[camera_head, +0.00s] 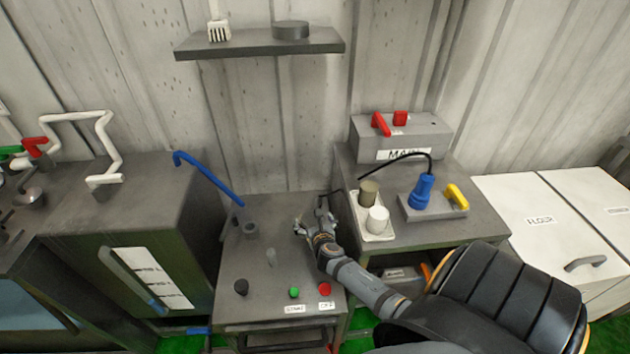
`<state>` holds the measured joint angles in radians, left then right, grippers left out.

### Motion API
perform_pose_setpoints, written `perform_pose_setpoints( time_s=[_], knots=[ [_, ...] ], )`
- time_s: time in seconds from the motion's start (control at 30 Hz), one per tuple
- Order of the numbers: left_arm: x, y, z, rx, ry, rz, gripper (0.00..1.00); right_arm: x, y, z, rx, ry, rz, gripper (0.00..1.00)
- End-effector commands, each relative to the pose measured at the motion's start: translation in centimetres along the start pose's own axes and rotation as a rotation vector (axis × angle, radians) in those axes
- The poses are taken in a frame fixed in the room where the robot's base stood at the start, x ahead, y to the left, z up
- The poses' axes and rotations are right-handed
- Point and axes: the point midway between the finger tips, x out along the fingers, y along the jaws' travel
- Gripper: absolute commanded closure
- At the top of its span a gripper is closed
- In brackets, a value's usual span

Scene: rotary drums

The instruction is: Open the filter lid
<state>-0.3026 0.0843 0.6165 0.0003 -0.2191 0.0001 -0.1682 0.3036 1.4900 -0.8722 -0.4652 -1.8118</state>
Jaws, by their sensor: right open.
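My right gripper (308,227) is open, above the back right part of the grey control table (236,285), beside the tray with two cups. Nothing shows between its fingers. No part is clearly marked as a filter lid, and I cannot tell which one it is. A blue lever (210,178) rises from a round grey socket (250,229) to the left of the gripper. A small grey peg (271,258) stands in front of the socket. The gripper and forearm hide part of the table. My left gripper is not in view.
A black knob (241,287), green button (294,292) and red button (324,288) line the table's front. A white tray (378,237) holds two cups. A blue plug (422,190) and yellow handle (456,196) stand farther right. A shelf (240,48) hangs above.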

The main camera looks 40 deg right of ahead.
Motion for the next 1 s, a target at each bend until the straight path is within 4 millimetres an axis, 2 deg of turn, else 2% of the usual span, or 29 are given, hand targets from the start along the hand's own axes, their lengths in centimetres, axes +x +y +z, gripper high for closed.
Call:
perform_pose_setpoints(
  time_s=[0.17, 0.4, 0.5, 0.63, 0.87, 0.9, 1.0],
  knots=[
    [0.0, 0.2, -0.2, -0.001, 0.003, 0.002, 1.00, -3.3, 0.0, -0.2, -0.001, 0.003, 0.001, 0.03],
    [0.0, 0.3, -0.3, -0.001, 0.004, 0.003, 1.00, -9.0, 0.0, -0.1, 0.001, 0.002, 0.001, 0.03],
    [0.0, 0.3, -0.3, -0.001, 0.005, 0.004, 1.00, -10.5, 0.0, -0.1, 0.000, 0.002, 0.001, 0.03],
    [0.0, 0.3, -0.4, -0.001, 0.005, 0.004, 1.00, -11.5, 0.0, 0.0, 0.001, 0.000, 0.000, 0.03],
    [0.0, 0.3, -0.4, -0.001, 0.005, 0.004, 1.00, -11.7, 0.0, 0.0, 0.000, 0.000, 0.000, 0.03],
    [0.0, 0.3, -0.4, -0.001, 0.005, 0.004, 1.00, -11.7, 0.0, 0.0, 0.001, 0.000, 0.000, 0.04],
    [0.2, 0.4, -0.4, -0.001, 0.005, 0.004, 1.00, -11.1, -0.1, 0.0, 0.050, 0.000, -0.022, 0.18]
  ],
)
